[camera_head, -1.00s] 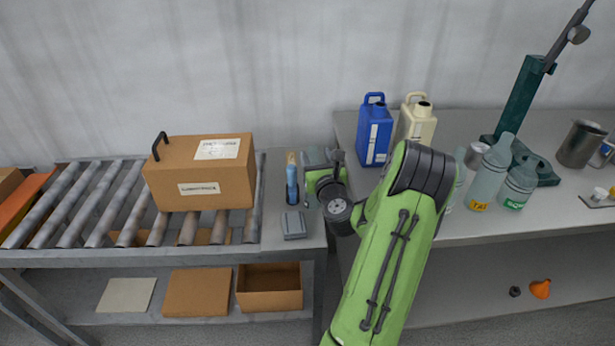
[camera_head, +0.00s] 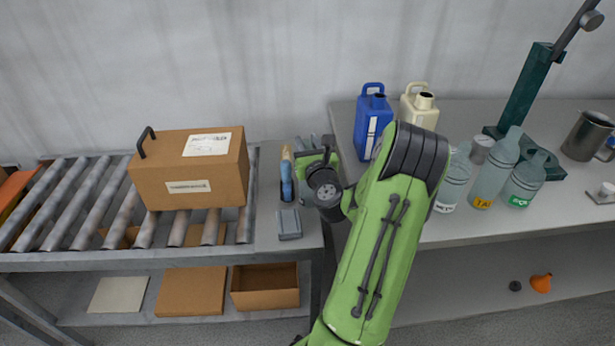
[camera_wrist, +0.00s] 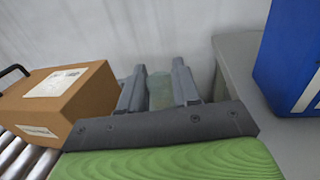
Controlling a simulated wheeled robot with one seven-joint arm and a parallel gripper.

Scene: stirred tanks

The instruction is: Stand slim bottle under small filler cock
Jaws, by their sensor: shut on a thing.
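My gripper (camera_wrist: 159,88) is shut on a translucent grey-green bottle (camera_wrist: 160,92), which stands between its two grey fingers in the wrist view. I take it to be the slim bottle; its lower part and any label are hidden. In the head view, my gripper (camera_head: 311,146) is over the right end of the roller bench, near the gap to the other bench, and my own arm hides much of it. Whether the bottle touches the surface cannot be told. I cannot make out a small filler cock in either view.
A carton (camera_head: 190,172) sits on the rollers at left. A blue jug (camera_head: 373,125) and a cream jug (camera_head: 418,108) stand on the right bench. Several bottles, one with a yellow label (camera_head: 496,172), stand near a dark green stand (camera_head: 525,88). A steel jug (camera_head: 587,138) is far right.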

